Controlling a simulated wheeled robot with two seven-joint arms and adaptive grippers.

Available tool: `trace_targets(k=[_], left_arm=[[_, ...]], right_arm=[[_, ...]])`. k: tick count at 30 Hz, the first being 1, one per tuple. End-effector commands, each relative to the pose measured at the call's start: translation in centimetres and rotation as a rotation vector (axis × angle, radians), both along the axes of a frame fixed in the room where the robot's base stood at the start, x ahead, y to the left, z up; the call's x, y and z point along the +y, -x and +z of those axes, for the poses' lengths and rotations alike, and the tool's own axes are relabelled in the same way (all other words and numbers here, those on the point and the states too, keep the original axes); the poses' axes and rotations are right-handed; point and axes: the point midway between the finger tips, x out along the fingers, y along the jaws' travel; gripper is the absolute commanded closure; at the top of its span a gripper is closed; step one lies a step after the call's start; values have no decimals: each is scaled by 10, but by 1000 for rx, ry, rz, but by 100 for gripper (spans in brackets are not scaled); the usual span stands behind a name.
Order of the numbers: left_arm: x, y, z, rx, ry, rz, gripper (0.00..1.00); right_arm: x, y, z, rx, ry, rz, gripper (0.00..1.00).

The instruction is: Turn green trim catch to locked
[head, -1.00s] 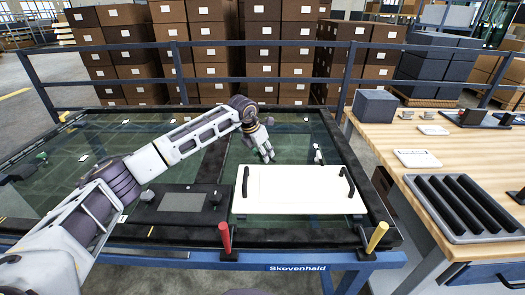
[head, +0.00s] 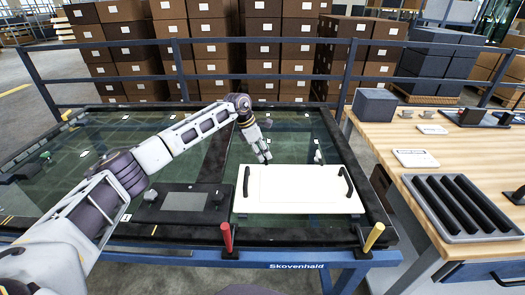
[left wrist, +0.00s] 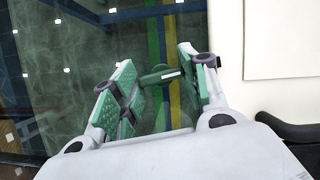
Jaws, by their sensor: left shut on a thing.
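In the left wrist view, the green trim catch (left wrist: 158,75) is a small green lever with a pale mark. It lies between the green-padded fingers of my left gripper (left wrist: 152,84), which is shut on it. In the head view, my left gripper (head: 264,153) points down just behind the white panel (head: 300,205), over the glass-topped trolley (head: 90,240). The fingers hide the catch there. I cannot tell which setting the catch is at. My right gripper is not in view.
The white panel has two black handles (head: 246,181). A dark panel (head: 183,202) lies left of it. A red post (head: 226,238) and a yellow post (head: 373,237) stand at the front edge. A wooden bench (head: 390,135) with a grey tray (head: 463,208) stands right.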

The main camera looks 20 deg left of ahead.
Motion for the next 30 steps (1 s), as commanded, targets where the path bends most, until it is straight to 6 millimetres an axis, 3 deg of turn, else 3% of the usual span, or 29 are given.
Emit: trace_targets(k=[13,29,30], left_arm=[[1,-2,1,-2,-1,-178,79],[1,-2,1,-4,-1,-204,79],[1,-2,1,-3,0,-203,54]], right_arm=[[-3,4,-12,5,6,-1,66],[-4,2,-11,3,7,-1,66],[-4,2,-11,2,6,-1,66]])
